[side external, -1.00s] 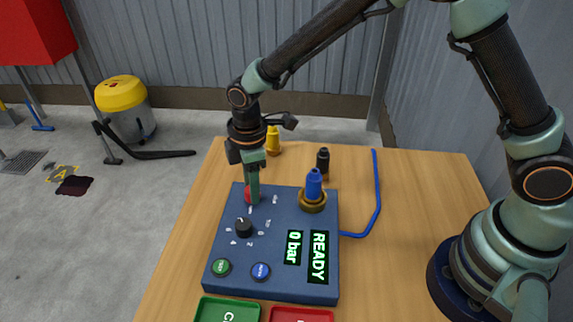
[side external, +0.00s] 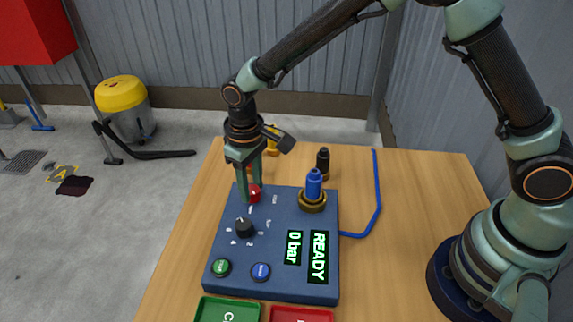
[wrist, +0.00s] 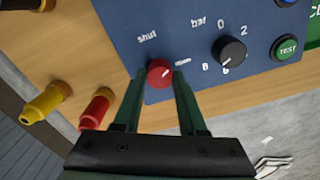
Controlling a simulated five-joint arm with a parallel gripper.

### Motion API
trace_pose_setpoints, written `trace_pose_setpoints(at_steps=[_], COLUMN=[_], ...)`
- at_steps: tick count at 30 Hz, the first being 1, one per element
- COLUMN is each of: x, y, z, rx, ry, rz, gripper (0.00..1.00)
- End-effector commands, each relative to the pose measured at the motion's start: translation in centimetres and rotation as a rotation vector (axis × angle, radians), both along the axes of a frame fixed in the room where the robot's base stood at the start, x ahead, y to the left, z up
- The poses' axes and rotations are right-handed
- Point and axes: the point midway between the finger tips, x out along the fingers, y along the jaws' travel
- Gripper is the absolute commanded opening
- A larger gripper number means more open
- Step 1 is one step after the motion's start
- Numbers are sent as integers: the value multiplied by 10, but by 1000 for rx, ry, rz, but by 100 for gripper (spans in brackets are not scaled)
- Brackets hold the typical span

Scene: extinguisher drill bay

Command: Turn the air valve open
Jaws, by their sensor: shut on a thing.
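The air valve is a small red knob at the far left corner of the blue panel in the side view (side external: 254,194). It also shows in the wrist view (wrist: 159,73), with the word "shut" printed beside it. My gripper (side external: 250,196) points down at it, with one finger on each side of the knob. In the wrist view my gripper (wrist: 160,75) is closed against the knob's sides. A short white mark lies just right of the knob; I cannot tell the knob's exact setting. The panel displays (side external: 294,248) read "0 bar" and "READY".
A black dial (side external: 244,227), green button (side external: 221,267) and blue button (side external: 261,271) sit on the panel. A blue cylinder (side external: 314,184) stands in a brass ring. Black (side external: 322,161), yellow (wrist: 43,104) and red (wrist: 96,110) cylinders stand behind. Green (side external: 228,311) and red trays lie in front.

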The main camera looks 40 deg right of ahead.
Motion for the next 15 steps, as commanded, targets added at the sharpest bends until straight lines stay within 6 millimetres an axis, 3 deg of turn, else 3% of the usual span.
trace_pose_setpoints(at_steps=[15], x=[-4], y=[2], z=[-2], rx=[-19], ry=[22], rz=[-410], gripper=[0])
